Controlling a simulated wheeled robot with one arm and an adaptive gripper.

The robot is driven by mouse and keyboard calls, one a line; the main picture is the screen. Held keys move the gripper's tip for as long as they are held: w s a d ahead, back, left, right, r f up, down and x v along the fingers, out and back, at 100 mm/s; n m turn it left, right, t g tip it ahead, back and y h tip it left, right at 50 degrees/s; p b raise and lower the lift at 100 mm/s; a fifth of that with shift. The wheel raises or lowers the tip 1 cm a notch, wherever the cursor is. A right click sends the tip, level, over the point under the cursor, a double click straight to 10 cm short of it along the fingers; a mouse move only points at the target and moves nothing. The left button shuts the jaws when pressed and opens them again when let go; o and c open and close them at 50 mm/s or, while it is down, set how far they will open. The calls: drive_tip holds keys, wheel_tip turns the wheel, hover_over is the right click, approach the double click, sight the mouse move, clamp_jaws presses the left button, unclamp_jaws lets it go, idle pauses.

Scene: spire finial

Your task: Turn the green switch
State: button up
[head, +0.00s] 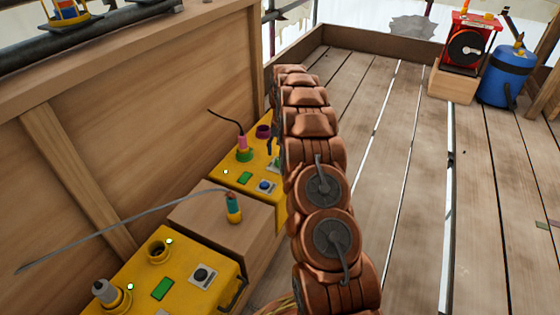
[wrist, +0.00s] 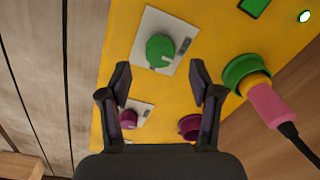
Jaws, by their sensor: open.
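In the wrist view the green switch (wrist: 160,50) is a round knob on a white plate, on a yellow box (wrist: 115,40). My gripper (wrist: 160,84) is open, its two dark fingers apart and empty. In that picture the green switch lies just beyond the fingertips, roughly centred between them. I cannot tell the exact distance to the knob. In the head view my copper arm reaches over the far yellow box (head: 227,173) and hides the green switch and most of the gripper.
A purple switch (wrist: 128,117) and purple socket (wrist: 189,126) sit near the fingers. A pink plug (wrist: 270,103) with a black cable stands in a green socket (wrist: 240,70). A blue switch (head: 264,186) and a nearer yellow box (head: 200,255) also show.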

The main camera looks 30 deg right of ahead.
sight(279, 159)
wheel_tip(279, 159, down, 4)
drive_tip(key=shift+a+f+b, duration=0.1)
drive_tip(key=shift+f+b, duration=0.15)
drive_tip(key=shift+b, duration=0.45)
drive_tip(key=shift+w, duration=0.1)
drive_tip(key=shift+r, duration=0.1)
drive_tip(key=c, duration=1.1)
